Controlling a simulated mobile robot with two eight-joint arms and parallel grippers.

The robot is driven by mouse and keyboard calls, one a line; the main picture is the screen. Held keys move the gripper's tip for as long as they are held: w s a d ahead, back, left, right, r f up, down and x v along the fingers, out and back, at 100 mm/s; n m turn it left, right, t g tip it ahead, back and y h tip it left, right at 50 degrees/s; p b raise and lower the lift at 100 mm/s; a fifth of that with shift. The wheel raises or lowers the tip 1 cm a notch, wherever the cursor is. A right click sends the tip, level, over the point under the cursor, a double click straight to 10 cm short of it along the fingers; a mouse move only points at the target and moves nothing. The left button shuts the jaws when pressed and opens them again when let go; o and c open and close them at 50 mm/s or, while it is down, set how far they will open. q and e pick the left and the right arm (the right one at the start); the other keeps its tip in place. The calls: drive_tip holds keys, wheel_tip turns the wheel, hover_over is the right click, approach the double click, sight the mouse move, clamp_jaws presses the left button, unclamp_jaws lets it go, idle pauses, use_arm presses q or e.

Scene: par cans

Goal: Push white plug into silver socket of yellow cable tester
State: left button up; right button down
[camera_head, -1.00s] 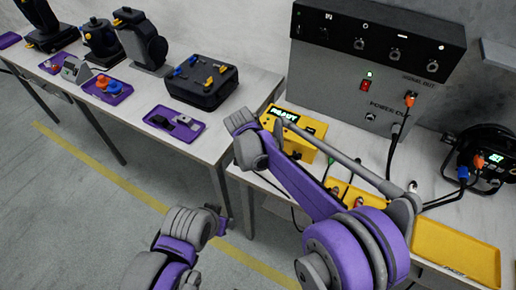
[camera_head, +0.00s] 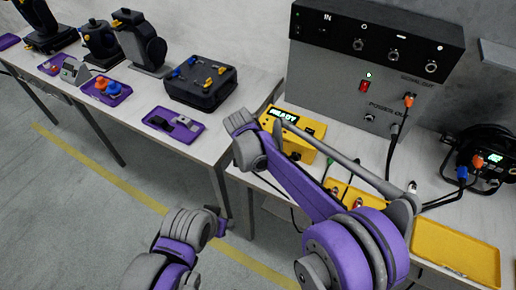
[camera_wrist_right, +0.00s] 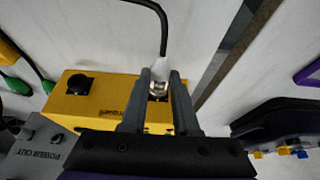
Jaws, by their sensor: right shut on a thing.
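The yellow cable tester (camera_head: 310,130) stands on the right bench, and its lit display reads what looks like READY. It also shows in the right wrist view (camera_wrist_right: 95,97). My right gripper (camera_wrist_right: 160,76) is shut on the white plug (camera_wrist_right: 160,66), whose black cable runs up and away. The silver ring of the socket (camera_wrist_right: 157,91) shows between the fingers, against the plug's end. How deep the plug sits cannot be told. In the head view my right arm hides the gripper and plug. My left arm is at the bottom; its fingers do not show.
A grey power box (camera_head: 375,75) stands behind the tester. The left bench holds a black case (camera_head: 200,82) and purple trays (camera_head: 173,124). Floor is clear between.

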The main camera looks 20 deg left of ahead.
drive_tip(key=shift+w+d, duration=0.2)
drive_tip(key=shift+w, duration=0.5)
idle(0.6)
drive_tip(key=c, duration=0.6)
unclamp_jaws()
drive_tip(key=v, duration=1)
drive_tip(key=shift+s+r, duration=0.2)
drive_tip(key=shift+r, duration=0.15)
